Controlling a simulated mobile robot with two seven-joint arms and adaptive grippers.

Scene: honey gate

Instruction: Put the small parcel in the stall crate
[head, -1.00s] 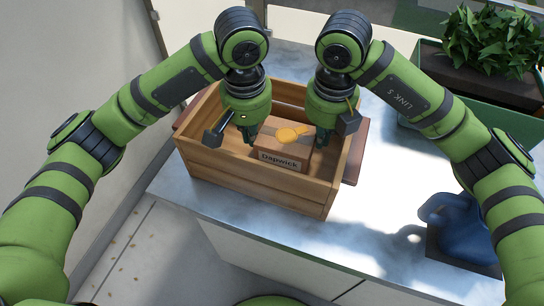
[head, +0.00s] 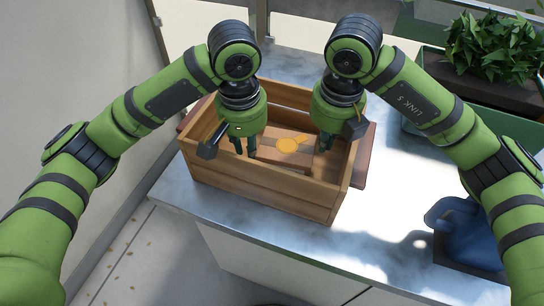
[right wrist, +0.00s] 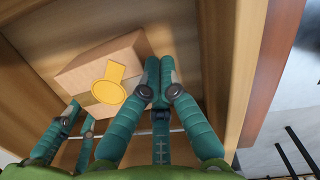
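The small parcel (head: 288,158) is a brown cardboard box with a round yellow sticker. It sits low inside the wooden stall crate (head: 262,192), and the crate's front wall hides its lower part from the head view. In the right wrist view the parcel (right wrist: 100,75) lies tilted in the picture. My left gripper (head: 245,150) is inside the crate at the parcel's left. My right gripper (head: 325,142) is inside at its right. The right fingertips (right wrist: 160,65) are together with nothing between them, beside the parcel; contact is unclear. The left fingers (right wrist: 80,112) are partly hidden.
The crate stands on a grey counter (head: 380,215). A blue watering-can-like object (head: 465,230) is at the right. A planter with green leaves (head: 490,45) is at the back right. The counter between crate and blue object is clear.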

